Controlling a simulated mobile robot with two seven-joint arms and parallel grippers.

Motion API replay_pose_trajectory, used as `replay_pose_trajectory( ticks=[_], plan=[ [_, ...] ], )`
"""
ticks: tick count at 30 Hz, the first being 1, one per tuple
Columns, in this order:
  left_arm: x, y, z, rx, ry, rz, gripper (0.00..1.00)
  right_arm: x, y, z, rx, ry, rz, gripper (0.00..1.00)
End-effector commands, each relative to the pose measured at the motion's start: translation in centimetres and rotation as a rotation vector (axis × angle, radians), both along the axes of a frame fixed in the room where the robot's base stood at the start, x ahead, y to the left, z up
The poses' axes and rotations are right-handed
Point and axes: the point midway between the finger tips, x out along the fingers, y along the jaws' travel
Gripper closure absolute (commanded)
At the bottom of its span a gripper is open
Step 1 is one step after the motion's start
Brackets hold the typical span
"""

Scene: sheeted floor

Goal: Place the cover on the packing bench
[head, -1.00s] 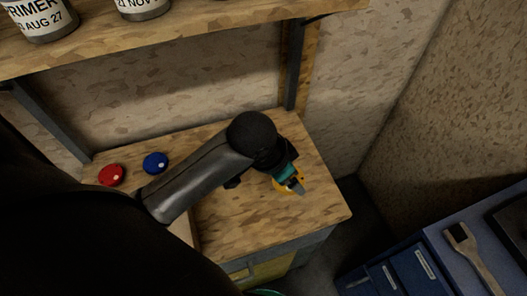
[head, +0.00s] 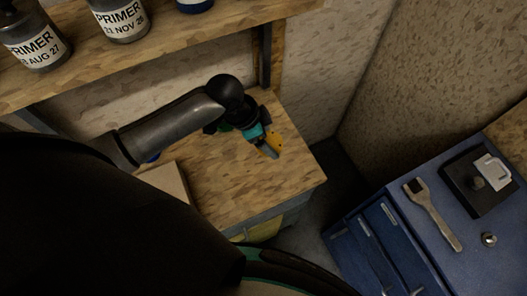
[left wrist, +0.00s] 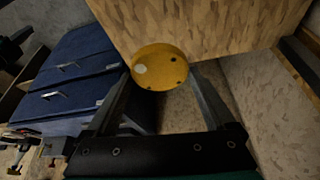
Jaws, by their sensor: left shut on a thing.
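The cover looks like a round yellow disc with small dark holes and one pale spot. It shows best in the left wrist view (left wrist: 160,67), between the two fingers of my left gripper (left wrist: 163,78). In the head view the left gripper (head: 267,146) is shut on the cover (head: 278,140), near the right side of a wood-topped bench (head: 240,185). I cannot tell whether the cover touches the bench top. No label shows whether this is the packing bench. My right gripper is not in view.
A shelf (head: 165,48) with several primer cans (head: 120,18) overhangs the bench. A box-like block (head: 166,182) stands on the bench. A blue cabinet (head: 400,235) at right carries a wrench (head: 432,212), a black tray (head: 473,188) and a metal nut (head: 489,239). Bench top in front of the gripper is clear.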

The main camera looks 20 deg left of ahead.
Motion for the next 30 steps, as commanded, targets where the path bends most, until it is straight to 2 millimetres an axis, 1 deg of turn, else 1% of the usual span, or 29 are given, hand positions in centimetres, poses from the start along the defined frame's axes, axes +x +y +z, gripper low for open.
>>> replay_pose_trajectory(
  ticks=[1, 3, 6, 9, 12, 17, 21, 24, 30],
  plan=[
    [0.0, -0.1, -1.6, -0.001, 0.003, 0.003, 0.84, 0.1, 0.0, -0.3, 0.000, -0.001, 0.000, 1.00],
    [0.0, -0.1, -3.5, -0.002, 0.003, 0.004, 0.84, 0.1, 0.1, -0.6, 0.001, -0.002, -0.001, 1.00],
    [0.0, -0.1, -5.9, -0.001, 0.001, 0.003, 0.84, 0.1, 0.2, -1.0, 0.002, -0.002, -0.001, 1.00],
    [0.0, -0.1, -7.8, -0.001, -0.001, 0.002, 0.84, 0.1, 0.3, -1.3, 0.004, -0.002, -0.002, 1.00],
    [0.1, 0.0, -8.9, -0.001, -0.002, 0.002, 0.84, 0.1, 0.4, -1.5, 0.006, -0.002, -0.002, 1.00],
    [0.1, 0.0, -9.9, -0.001, -0.002, 0.003, 0.84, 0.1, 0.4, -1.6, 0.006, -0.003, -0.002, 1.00],
    [0.1, 0.0, -11.9, 0.000, -0.001, 0.003, 0.84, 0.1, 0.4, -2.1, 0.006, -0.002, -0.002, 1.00],
    [0.1, -0.1, -12.8, -0.001, -0.002, 0.002, 0.84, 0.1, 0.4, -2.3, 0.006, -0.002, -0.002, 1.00],
    [0.1, 0.0, -13.1, 0.000, -0.005, 0.002, 0.84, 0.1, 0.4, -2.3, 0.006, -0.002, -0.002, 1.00]
  ],
)
